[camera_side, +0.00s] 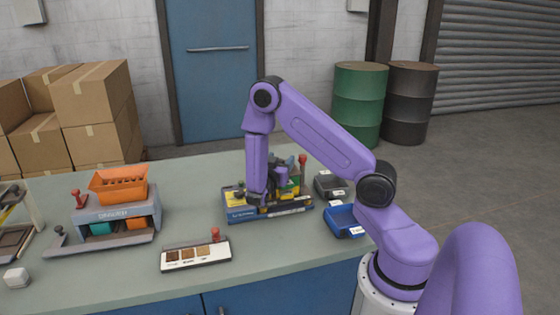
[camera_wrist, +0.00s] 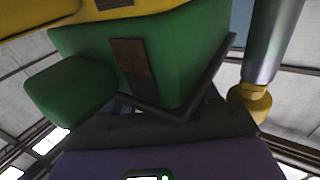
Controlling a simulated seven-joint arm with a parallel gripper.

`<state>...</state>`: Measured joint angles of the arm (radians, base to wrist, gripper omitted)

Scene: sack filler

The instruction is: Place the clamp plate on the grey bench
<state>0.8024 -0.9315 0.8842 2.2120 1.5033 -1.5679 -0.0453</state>
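The grey bench (camera_side: 285,252) spans the side view, with a bare top around the fixtures. My gripper (camera_side: 281,176) is low over the bench at a blue and yellow fixture (camera_side: 240,213), close against a green and yellow part there. In the wrist view a green block (camera_wrist: 160,58) fills the space in front of the dark gripper body, with a yellow piece above it. I cannot tell which part is the clamp plate, nor whether my gripper holds anything. My fingertips are largely hidden by the arm and the green block.
A blue tray (camera_side: 343,222) and a dark box (camera_side: 330,185) stand right of the fixture. A white sample strip (camera_side: 196,256) lies in front. A grey machine with an orange hopper (camera_side: 119,186) stands left. The bench is clear between strip and blue tray.

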